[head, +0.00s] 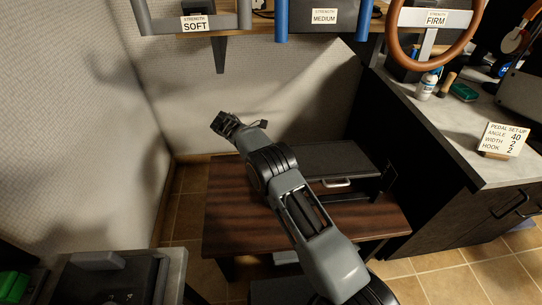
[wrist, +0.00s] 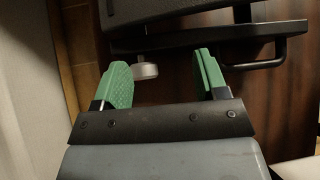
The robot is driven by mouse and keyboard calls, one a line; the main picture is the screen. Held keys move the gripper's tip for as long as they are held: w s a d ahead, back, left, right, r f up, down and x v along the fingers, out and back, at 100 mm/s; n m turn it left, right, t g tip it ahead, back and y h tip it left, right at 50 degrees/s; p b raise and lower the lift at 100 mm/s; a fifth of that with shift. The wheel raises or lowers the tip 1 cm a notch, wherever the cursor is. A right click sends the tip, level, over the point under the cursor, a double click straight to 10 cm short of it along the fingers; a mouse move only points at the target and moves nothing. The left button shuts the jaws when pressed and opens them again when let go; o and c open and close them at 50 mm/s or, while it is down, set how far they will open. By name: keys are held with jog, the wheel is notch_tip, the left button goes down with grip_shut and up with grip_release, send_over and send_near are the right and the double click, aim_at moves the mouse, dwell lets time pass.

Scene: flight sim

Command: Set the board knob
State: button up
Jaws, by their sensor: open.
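In the wrist view, a small silver round knob (wrist: 146,69) sits below the dark board (wrist: 190,38), just right of my gripper's left green finger. My gripper (wrist: 164,68) is open, its two green fingers wide apart. The knob lies between them, much nearer the left finger; I cannot tell whether they touch. In the head view, my gripper (head: 230,124) is at the end of my arm, left of the dark board (head: 330,160) above the wooden bench. The knob cannot be made out in the head view.
A black bar (wrist: 268,55) runs under the board at right in the wrist view. The board stands over the brown wooden bench (head: 240,215). A card (head: 503,139) on the right counter reads pedal set up, angle 40, width 2, hook 2. A wall stands at left.

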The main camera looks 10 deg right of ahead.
jog(key=s+d+r+p, duration=0.2)
jog(key=s+r, duration=0.5)
jog(key=s, duration=0.4)
jog(key=shift+s+d+p, duration=0.2)
jog(key=shift+p, duration=0.6)
